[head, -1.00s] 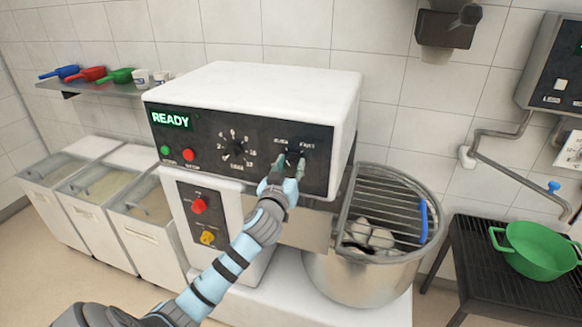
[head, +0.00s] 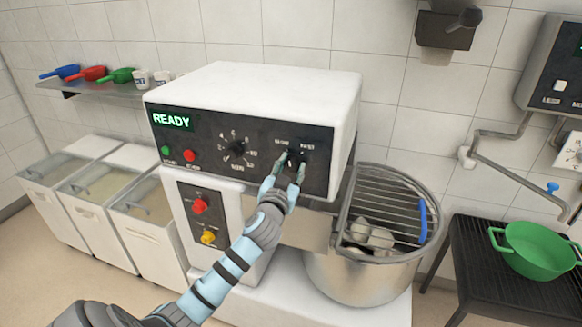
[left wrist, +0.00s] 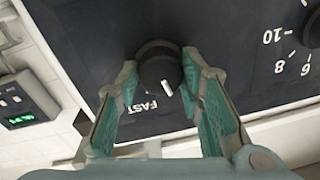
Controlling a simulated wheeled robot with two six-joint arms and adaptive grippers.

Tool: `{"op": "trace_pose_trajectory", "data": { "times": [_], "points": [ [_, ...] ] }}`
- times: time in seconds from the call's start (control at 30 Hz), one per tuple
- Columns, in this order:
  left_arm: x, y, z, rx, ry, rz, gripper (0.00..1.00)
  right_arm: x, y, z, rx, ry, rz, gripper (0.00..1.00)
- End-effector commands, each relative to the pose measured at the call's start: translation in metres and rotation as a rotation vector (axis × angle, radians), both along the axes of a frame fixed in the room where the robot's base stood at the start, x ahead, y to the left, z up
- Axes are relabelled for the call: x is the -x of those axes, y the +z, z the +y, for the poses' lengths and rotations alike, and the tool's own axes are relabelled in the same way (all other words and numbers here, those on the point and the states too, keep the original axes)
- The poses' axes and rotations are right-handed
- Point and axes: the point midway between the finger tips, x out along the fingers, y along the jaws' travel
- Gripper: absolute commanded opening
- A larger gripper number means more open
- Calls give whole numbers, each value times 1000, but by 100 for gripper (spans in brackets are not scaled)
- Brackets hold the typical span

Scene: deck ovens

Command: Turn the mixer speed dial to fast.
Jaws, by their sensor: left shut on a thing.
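The black speed dial (head: 294,158) is on the dark control panel of the white mixer (head: 260,90), under the SLOW and FAST labels. In the left wrist view the dial (left wrist: 158,68) sits between my left gripper's two green fingers, and its white pointer line lies beside the word FAST, not straight on it. My left gripper (head: 284,170) is shut on the dial; it also shows in the left wrist view (left wrist: 161,78). The SLOW label is hidden in the left wrist view. My right gripper is not in view.
The panel also has a READY display (head: 171,120), a numbered timer dial (head: 237,149), green and red buttons and, below, red and yellow knobs. The mixing bowl (head: 358,275) under a wire guard is at the right. A green pot (head: 540,250) stands on a black rack.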

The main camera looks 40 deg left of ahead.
Motion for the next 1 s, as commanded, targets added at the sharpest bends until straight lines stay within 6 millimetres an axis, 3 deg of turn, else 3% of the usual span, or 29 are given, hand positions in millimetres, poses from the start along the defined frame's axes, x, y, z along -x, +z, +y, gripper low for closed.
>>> {"op": "trace_pose_trajectory", "data": {
  "times": [0.6,1.0],
  "points": [
    [-1,3,0,-542,1,182,6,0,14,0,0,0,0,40],
    [-1,3,0,-760,2,256,6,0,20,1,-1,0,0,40]
  ]
}}
